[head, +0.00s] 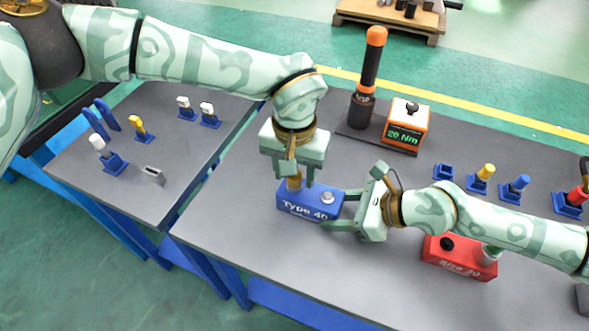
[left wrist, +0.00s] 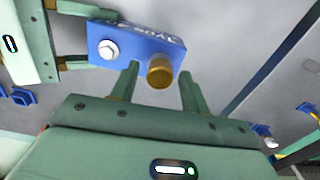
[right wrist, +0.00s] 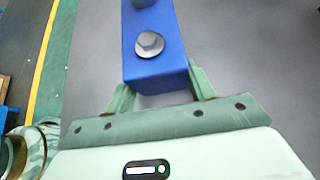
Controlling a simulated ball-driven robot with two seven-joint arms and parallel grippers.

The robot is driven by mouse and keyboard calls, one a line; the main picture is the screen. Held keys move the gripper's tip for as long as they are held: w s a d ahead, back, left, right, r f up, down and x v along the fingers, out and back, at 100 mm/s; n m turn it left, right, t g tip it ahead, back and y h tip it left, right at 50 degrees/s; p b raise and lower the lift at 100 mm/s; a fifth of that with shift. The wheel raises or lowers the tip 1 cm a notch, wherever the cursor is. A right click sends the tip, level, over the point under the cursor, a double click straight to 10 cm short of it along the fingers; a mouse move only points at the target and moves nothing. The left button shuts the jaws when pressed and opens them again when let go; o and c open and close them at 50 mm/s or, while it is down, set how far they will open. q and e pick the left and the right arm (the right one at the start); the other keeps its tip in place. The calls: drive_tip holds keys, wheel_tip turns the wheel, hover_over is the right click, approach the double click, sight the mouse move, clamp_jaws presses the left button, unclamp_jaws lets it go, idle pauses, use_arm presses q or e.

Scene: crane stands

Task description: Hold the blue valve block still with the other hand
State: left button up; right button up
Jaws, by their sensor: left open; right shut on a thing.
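The blue valve block (head: 308,204), marked "Type 40", sits on the grey table with a silver hex bolt (head: 327,198) and a brass cylinder (left wrist: 160,72) on its top. My right gripper (head: 340,210) is shut on the block's right end, one finger on each side; the right wrist view shows the block (right wrist: 153,62) between the fingers. My left gripper (head: 293,180) points down above the block's left part. It is open, with its fingers on either side of the brass cylinder and a gap visible in the left wrist view.
A red "Size 20" block (head: 459,258) stands right of my right gripper. An orange torque display (head: 406,124) reading "20 Nm" and a black-orange tool (head: 370,65) stand behind. Several small coloured parts in blue holders (head: 479,186) line the right back. A second table (head: 180,150) lies left across a gap.

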use_arm(q)
drive_tip(key=n, duration=1.8)
drive_tip(key=shift+n, duration=0.4)
drive_tip(key=n, duration=0.4)
drive_tip(key=shift+c, duration=0.4)
drive_tip(key=c, duration=0.9)
drive_tip(key=m, duration=0.5)
clamp_jaws()
